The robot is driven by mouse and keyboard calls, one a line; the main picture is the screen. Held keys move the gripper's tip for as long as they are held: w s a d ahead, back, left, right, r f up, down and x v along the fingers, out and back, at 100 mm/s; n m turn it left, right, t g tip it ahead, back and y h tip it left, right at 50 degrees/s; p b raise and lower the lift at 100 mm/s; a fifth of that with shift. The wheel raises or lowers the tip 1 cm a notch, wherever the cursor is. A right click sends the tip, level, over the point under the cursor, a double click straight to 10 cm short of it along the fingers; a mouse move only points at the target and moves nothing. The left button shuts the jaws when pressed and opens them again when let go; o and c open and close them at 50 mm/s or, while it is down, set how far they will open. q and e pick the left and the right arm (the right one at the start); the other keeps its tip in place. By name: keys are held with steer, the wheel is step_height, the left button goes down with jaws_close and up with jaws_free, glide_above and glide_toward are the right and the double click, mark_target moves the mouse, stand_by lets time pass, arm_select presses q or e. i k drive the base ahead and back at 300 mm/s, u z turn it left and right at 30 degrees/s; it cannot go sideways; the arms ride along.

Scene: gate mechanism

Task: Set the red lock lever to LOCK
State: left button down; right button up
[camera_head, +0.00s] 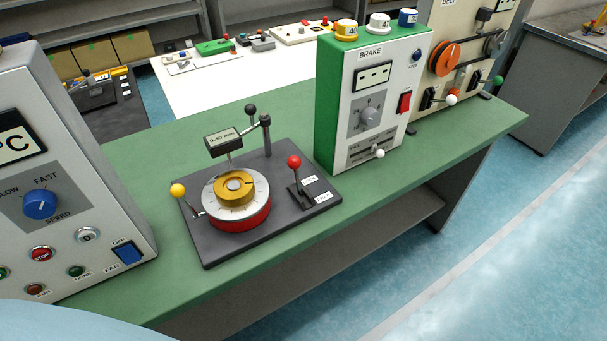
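The red lock lever (295,174) stands on the right part of a dark grey base plate (217,253) on the green bench. It has a red ball knob on a thin stem in a dark slotted bracket. The stem stands nearly upright, tilted slightly toward the back left. Two small white labels (310,181) lie to the right of it, one farther and one nearer; their print is too small to read surely, so the lever's setting cannot be told. Neither of my grippers is in view.
On the plate, left of the lever, are a dial with gold hub (235,186), a yellow-knobbed handle (178,190) and a display post (266,136). The green-sided BRAKE box (340,116) stands close on the right. A grey control box (60,180) stands left. Bench front is clear.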

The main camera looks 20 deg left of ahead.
mark_target(294, 162)
steer(key=z, duration=1.05)
steer(key=i, duration=0.5)
steer(key=u, duration=2.2)
